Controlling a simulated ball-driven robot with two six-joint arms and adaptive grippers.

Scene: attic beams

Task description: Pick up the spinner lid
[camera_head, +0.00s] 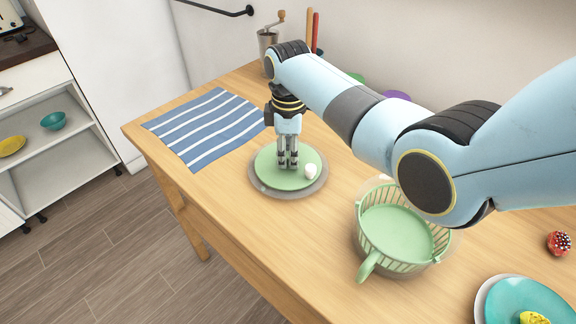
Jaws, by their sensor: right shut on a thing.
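The spinner lid (270,177) is a round light-green disc with a grey outer rim and a small white knob (310,171) on its right side. It is on or just above the wooden table, left of the green basket; I cannot tell if there is a gap. My right gripper (288,163) points straight down over the lid's middle. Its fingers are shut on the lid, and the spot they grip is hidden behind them. My left gripper is not in view.
A green slotted basket (367,262) with a handle stands right of the lid. A striped blue cloth (208,127) lies to the left. A grinder (268,40) stands at the back. A teal plate (505,300) and a red item (558,243) are at the right.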

